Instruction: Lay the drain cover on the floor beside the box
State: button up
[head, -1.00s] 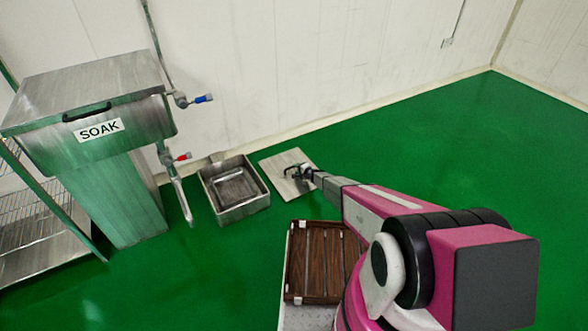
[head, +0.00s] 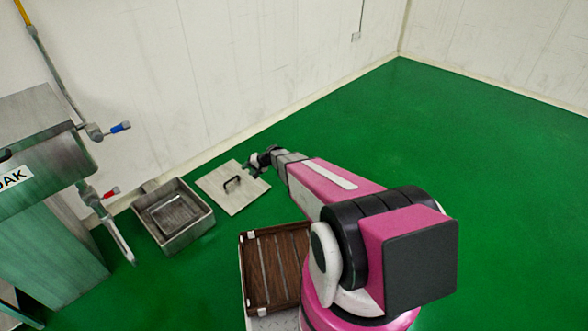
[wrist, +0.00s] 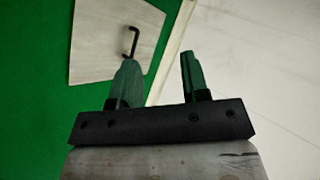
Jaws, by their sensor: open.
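The drain cover (head: 228,198) is a pale square metal plate with a black handle (head: 232,182). It lies flat on the green floor, just right of the open metal box (head: 174,243), with a narrow strip of floor between them. My gripper (head: 255,165) is open and empty, at the cover's far right side and apart from the handle. In the wrist view the cover (wrist: 95,50) and its handle show beyond the two separated fingers (wrist: 158,75). The gripper's height above the cover is hard to tell.
The SOAK tank (head: 40,200) stands at left, with pipes and valves (head: 105,130) near the box. The white wall (head: 220,70) runs behind. A brown slatted crate (head: 275,265) sits in front, by my base. Open green floor (head: 450,130) lies to the right.

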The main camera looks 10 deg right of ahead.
jog(key=s+d+r+g+h, duration=0.1)
jog(key=s+d+r+h, duration=0.2)
jog(key=s+d+r, duration=0.2)
jog(key=s+d+r+n+g+h, duration=0.1)
jog(key=s+d+r+h, duration=0.2)
jog(key=s+d+r, duration=0.3)
jog(key=s+d+r+n+g+h, duration=0.1)
jog(key=s+d+r+h, duration=0.2)
jog(key=s+d+r, duration=0.3)
jog(key=s+r, duration=0.5)
jog(key=s, duration=0.6)
jog(key=shift+h, duration=0.3)
